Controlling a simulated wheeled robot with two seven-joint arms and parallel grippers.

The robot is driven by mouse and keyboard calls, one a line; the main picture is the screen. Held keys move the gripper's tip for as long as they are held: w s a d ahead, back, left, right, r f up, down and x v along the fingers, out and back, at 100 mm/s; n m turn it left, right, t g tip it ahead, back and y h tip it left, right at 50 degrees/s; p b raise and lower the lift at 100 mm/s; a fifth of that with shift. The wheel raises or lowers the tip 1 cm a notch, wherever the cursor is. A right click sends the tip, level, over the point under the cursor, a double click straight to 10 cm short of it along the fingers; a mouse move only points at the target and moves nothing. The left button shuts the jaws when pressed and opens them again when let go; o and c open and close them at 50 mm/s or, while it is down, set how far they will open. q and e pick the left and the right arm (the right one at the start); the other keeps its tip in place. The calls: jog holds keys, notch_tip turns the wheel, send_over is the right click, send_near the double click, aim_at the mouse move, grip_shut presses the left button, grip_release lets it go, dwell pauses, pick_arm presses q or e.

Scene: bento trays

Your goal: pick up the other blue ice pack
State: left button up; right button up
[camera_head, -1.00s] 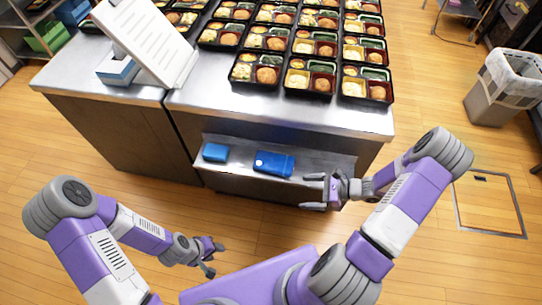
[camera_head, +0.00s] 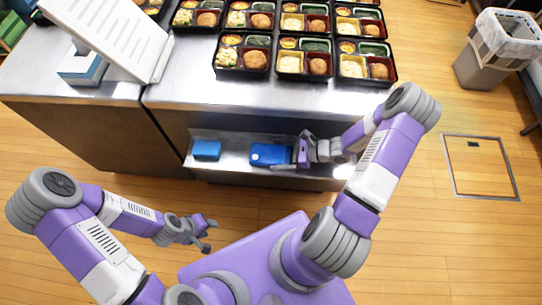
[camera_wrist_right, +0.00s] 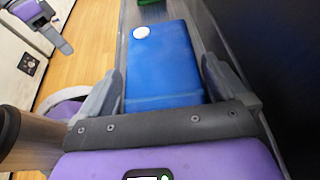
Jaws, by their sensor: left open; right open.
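A blue ice pack (camera_head: 267,155) lies flat on the low metal shelf at the front of the counter. The right wrist view shows it as a blue slab (camera_wrist_right: 165,65) with a round white cap at its far end. My right gripper (camera_head: 285,152) is open with one finger along each side of this pack's near end, as its fingers (camera_wrist_right: 161,78) also show in the wrist view; I cannot tell if they touch it. A smaller-looking blue ice pack (camera_head: 206,150) lies to the left on the same shelf. My left gripper (camera_head: 209,235) is open and empty, in front of the shelf.
The shelf (camera_head: 230,165) has a low rim and sits under the counter top (camera_head: 200,95). Several filled bento trays (camera_head: 243,55) stand on the counter. A white slanted board (camera_head: 110,35) is at the left. A bin (camera_head: 490,62) stands far right.

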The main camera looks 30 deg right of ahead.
jog(key=shift+w+a+f, duration=0.15)
jog(key=shift+w+a, duration=0.1)
jog(key=shift+a, duration=0.05)
jog(key=shift+c, duration=0.3)
jog(key=c, duration=0.8)
jog(key=shift+c, duration=0.2)
